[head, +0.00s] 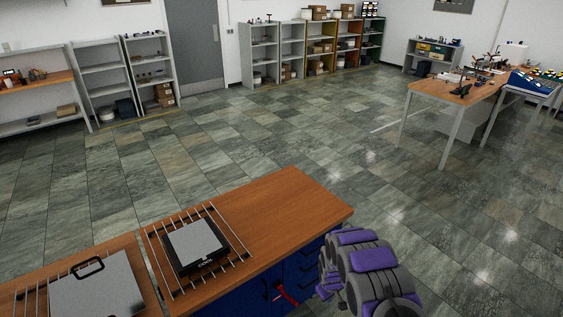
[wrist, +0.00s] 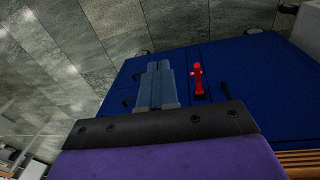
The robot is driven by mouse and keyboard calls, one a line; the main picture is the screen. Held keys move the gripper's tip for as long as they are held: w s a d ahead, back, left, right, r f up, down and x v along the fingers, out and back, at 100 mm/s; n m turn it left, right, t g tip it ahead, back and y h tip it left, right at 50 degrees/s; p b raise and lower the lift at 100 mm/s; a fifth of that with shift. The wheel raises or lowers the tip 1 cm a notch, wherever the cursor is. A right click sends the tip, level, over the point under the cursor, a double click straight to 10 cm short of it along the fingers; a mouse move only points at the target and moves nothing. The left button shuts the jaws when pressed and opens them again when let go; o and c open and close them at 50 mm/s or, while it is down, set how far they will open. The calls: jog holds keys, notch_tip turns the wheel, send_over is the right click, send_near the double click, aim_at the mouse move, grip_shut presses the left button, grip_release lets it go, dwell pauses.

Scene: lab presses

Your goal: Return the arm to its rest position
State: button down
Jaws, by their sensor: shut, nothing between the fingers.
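My arm (head: 366,268), with purple and grey links, is folded low at the right end of the wooden bench in the head view. My gripper (wrist: 158,66) shows in the wrist view as two grey-blue fingers side by side, shut and empty. The fingers point toward the front of a blue cabinet (wrist: 232,65); I cannot tell how far off it is. In the head view I cannot make out the fingertips clearly.
The bench (head: 285,205) carries a dark device with a grey plate (head: 195,240) on metal rods, and a metal plate with a black handle (head: 98,290). A red lever (wrist: 197,80) is on the blue cabinet. Open tiled floor (head: 270,135) lies beyond. A worktable (head: 437,91) stands at right.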

jog(key=s+d+r+m+g+b, duration=0.15)
jog(key=s+r, duration=0.35)
jog(key=r, duration=0.5)
jog(key=s+d+r+m+h+b, duration=0.15)
jog(key=s+r, duration=0.35)
jog(key=r, duration=0.6)
jog(key=s+d+r+m+b, duration=0.15)
jog(key=s+r, duration=0.35)
jog(key=r, duration=0.5)
jog(key=s+a+r, duration=0.3)
jog(key=s, duration=0.6)
jog(key=s+a+r+m+g+y+b, duration=0.1)
jog(key=s+a+r, duration=0.2)
jog(key=s, duration=0.7)
jog(key=s+a+r+y+b, duration=0.1)
jog(key=s+a+r, duration=0.1)
jog(key=s, duration=0.7)
jog(key=shift+s+a+r+m+g, duration=0.35)
jog(key=shift+a+r, duration=0.05)
jog(key=shift+a, duration=0.05)
